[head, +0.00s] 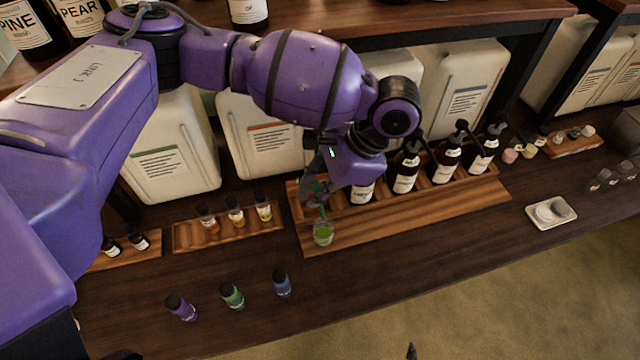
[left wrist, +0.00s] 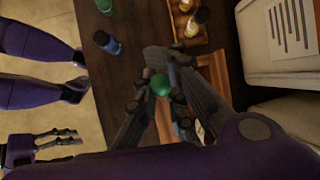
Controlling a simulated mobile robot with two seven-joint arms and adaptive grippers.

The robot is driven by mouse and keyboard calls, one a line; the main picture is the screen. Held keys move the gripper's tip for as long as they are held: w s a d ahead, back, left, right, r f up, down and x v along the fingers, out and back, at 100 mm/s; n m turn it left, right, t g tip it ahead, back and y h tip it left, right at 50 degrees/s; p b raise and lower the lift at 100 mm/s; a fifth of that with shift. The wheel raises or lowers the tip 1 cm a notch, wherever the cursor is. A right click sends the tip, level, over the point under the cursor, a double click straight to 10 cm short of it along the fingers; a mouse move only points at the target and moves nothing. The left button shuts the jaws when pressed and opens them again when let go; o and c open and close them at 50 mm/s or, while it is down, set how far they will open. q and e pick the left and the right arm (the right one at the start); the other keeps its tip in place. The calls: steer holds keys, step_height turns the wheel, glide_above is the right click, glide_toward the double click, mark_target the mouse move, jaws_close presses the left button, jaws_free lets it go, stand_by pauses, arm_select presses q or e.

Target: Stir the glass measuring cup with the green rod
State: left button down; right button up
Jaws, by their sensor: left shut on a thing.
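The glass measuring cup (head: 323,235) stands on the long wooden board, near its front left end, with green content showing in it. The green rod (head: 322,211) points down into the cup, its lower end inside. My left gripper (head: 318,196) is above the cup, shut on the rod's upper part. In the left wrist view, the rod's rounded green top (left wrist: 160,85) sits between the fingers of my left gripper (left wrist: 158,92). The cup is hidden there. My right gripper (left wrist: 72,140) shows at the lower left of that view, fingers apart and empty.
Several dark pump bottles (head: 405,168) stand in a row behind the cup, to the right. Small jars on a wooden tray (head: 190,238) are to the left. Purple, green (head: 231,295) and blue bottles stand in front. White canisters (head: 265,135) line the back.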

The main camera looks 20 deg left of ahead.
mark_target(323, 214)
arm_select(q)
step_height(323, 214, down, 6)
steer(key=shift+s+f+b, duration=0.1)
steer(key=shift+f+b, duration=0.05)
steer(key=shift+b, duration=0.75)
steer(key=shift+w+d+f, duration=0.1)
steer(key=shift+w+f, duration=0.05)
steer(key=shift+f, duration=0.85)
steer(key=shift+w+d+f, duration=0.1)
steer(key=shift+f, duration=0.85)
arm_select(e)
steer(key=shift+s+d+f, duration=0.2)
steer(key=shift+d+f, duration=0.15)
steer(key=shift+f, duration=0.25)
steer(key=shift+s+d+f, duration=0.2)
steer(key=shift+d+f, duration=0.15)
steer(key=shift+f, duration=0.25)
arm_select(q)
steer(key=shift+a, duration=0.1)
arm_select(e)
steer(key=shift+w+r, duration=0.1)
steer(key=shift+r, duration=0.05)
